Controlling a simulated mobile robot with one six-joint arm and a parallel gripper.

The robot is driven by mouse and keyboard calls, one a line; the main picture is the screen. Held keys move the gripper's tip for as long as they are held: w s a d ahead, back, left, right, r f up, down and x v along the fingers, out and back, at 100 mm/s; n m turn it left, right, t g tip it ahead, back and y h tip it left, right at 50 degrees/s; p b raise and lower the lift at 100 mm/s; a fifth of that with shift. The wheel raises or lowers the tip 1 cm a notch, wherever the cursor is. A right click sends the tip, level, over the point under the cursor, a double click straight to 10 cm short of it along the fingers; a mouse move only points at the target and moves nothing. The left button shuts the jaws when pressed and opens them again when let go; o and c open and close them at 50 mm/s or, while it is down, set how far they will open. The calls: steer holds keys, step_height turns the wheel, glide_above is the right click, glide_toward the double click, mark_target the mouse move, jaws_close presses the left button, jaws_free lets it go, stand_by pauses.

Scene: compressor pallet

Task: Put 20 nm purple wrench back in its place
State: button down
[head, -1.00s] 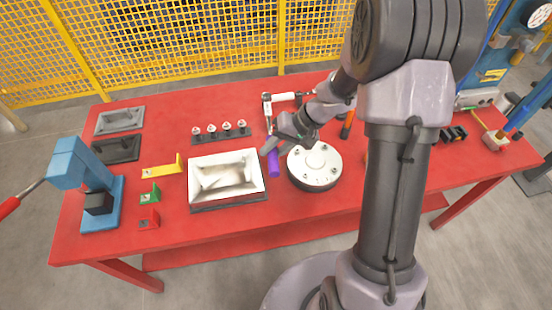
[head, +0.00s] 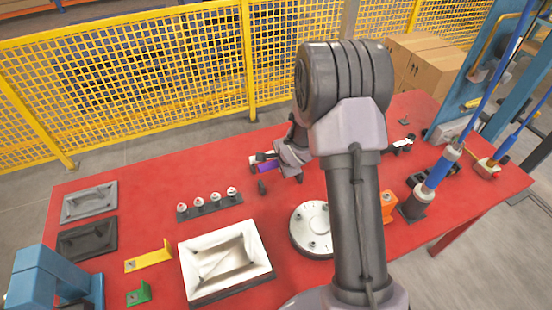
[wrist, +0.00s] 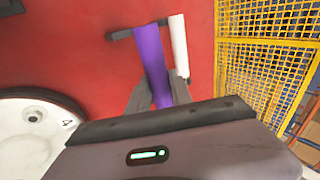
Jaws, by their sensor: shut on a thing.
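The purple wrench (head: 267,167) is in my gripper (head: 272,172), near the back edge of the red table. In the wrist view the purple handle (wrist: 150,50) runs up from between the fingers of my gripper (wrist: 159,98), which are closed on it. A white-handled tool (wrist: 179,45) lies close along its right side. A dark bar (wrist: 122,33) crosses at the handle's far end; I cannot tell whether the wrench touches it. In the head view my arm hides part of this area, and the wrench's head cannot be made out.
A round flanged plate (head: 312,225) and a white tray (head: 265,270) stand on the red table (head: 150,215). A row of small fittings (head: 210,205) is left of my gripper. The yellow mesh fence (head: 150,80) runs behind the table. Blue equipment (head: 437,170) stands at the right.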

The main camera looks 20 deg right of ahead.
steer(key=shift+w+f, duration=0.15)
steer(key=shift+w, duration=0.05)
steer(key=shift+s, duration=0.2)
steer(key=shift+f+b, duration=0.4)
steer(key=shift+b, duration=0.1)
steer(key=shift+f+b, duration=1.05)
steer(key=shift+f, duration=0.4)
steer(key=shift+f+b, duration=0.85)
steer(key=shift+f, duration=0.25)
steer(key=c, duration=1.1)
jaws_free()
steer(key=p+v, duration=0.6)
steer(key=v, duration=1.1)
steer(key=shift+a+r+p, duration=0.2)
steer(key=shift+p, duration=0.1)
